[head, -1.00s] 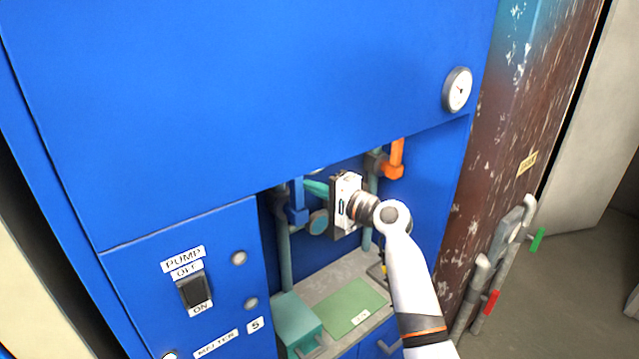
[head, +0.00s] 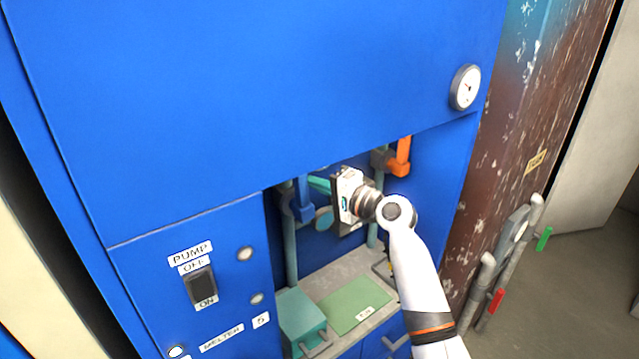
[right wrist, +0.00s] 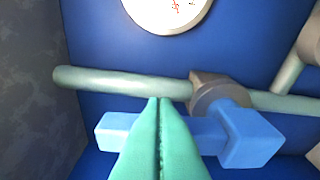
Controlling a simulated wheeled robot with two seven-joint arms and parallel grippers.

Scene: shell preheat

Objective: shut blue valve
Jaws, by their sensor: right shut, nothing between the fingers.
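The blue valve (head: 304,202) sits on a grey-green pipe inside the recess of the blue cabinet. In the right wrist view its blue handle (right wrist: 252,138) lies across the pipe's lower side, with a brown-grey collar (right wrist: 218,92) on the pipe. My right gripper (head: 316,182) reaches into the recess from the right, just beside the blue valve. Its green fingers (right wrist: 160,104) are shut with nothing between them. They overlap the handle's middle in the wrist view and hide part of it; I cannot tell whether they touch. My left gripper is not in view.
An orange valve (head: 400,160) is on another pipe to the right. A round gauge (head: 465,87) is on the cabinet front, and a pump switch (head: 200,287) is at lower left. A teal box (head: 300,318) and a green panel (head: 352,305) lie below in the recess.

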